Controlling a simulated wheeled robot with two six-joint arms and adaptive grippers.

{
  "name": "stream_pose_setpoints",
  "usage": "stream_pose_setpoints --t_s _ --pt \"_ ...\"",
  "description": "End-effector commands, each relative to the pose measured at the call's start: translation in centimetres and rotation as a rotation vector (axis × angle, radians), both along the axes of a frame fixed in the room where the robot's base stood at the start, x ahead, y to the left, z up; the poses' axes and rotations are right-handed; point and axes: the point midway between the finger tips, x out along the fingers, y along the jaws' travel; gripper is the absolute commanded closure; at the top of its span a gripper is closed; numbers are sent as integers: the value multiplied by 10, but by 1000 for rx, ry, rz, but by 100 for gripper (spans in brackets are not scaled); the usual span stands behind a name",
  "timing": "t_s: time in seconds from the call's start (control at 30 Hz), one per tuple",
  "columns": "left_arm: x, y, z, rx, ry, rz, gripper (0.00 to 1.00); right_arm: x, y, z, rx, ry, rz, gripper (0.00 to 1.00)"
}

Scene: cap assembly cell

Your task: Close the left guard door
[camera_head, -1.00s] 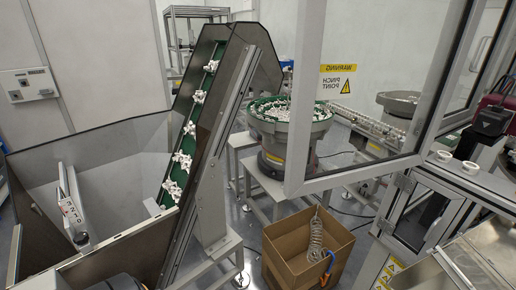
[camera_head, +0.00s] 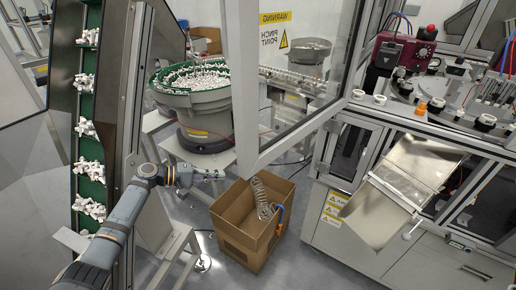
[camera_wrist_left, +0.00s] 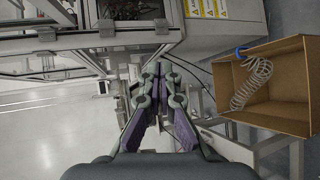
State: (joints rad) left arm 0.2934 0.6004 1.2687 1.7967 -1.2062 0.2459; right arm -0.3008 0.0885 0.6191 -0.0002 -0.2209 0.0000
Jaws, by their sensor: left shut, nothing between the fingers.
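The left guard door (camera_head: 243,100) is a clear pane in a grey frame, with a yellow warning label, in the head view. It stands open, swung out from the machine, with its lower free corner above a cardboard box. My left gripper (camera_head: 221,174) is shut and empty, to the left of that corner and apart from it in the picture. In the left wrist view the gripper's fingers (camera_wrist_left: 159,72) point toward the machine base, with nothing between them. My right gripper is not in view.
The cardboard box (camera_head: 243,238) with a coiled hose stands on the floor below the door. A bowl feeder (camera_head: 200,120) stands behind the gripper. The green conveyor (camera_head: 88,120) rises at the left. The machine cabinet (camera_head: 335,240) stands at the right.

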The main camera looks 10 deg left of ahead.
Motion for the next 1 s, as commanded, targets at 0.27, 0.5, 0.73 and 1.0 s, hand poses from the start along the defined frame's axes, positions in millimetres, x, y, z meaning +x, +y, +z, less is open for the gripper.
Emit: stream_pose_setpoints --t_s 0.27,0.5,0.73,1.0 --pt "-36 -24 174 -236 -187 -296 100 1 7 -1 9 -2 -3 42" --pt "-39 -30 185 -253 -197 -317 100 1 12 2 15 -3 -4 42" --pt "-29 -68 189 -257 -198 -317 100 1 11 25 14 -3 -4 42" --pt "-14 -124 188 -257 -195 -315 100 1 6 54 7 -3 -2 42"
